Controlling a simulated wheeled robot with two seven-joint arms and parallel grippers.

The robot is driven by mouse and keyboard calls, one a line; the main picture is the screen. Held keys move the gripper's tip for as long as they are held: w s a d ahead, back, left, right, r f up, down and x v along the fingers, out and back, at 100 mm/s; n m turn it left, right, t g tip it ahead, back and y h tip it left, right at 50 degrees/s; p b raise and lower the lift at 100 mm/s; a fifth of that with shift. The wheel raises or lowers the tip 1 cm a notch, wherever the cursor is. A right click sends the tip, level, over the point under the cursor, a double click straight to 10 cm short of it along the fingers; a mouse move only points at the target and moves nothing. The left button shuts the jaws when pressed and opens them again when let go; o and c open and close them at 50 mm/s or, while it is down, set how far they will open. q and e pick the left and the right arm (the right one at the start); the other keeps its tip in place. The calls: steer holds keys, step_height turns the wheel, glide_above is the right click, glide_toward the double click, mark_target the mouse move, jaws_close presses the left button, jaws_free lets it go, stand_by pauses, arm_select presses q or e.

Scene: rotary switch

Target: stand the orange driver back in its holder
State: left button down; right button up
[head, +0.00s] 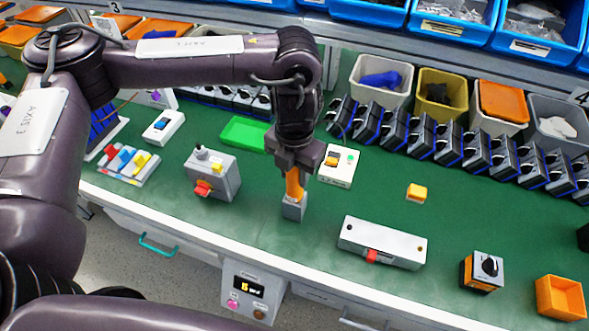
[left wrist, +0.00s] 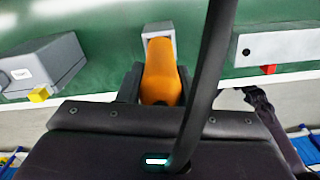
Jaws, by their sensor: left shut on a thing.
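The orange driver (head: 295,184) is upright in the head view, gripped at its top by my left gripper (head: 294,165). Its lower end meets the top of a small grey holder (head: 293,208) on the green bench. I cannot tell how deep the driver sits in the holder. In the left wrist view the driver (left wrist: 161,72) lies between the fingers of my left gripper (left wrist: 160,85), and the holder (left wrist: 158,30) shows just beyond it. My right gripper is not in view.
A grey box with a red knob (head: 212,175) stands left of the holder. A long white box with a red switch (head: 381,243) is to the right. A white switch panel (head: 339,166) and a green tray (head: 245,133) are behind. Green bench surface is free in front.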

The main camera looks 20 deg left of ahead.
arm_select(q)
steer(key=c, duration=0.9)
jaws_free()
step_height(320, 180, up, 8)
steer(key=shift+f, duration=0.1)
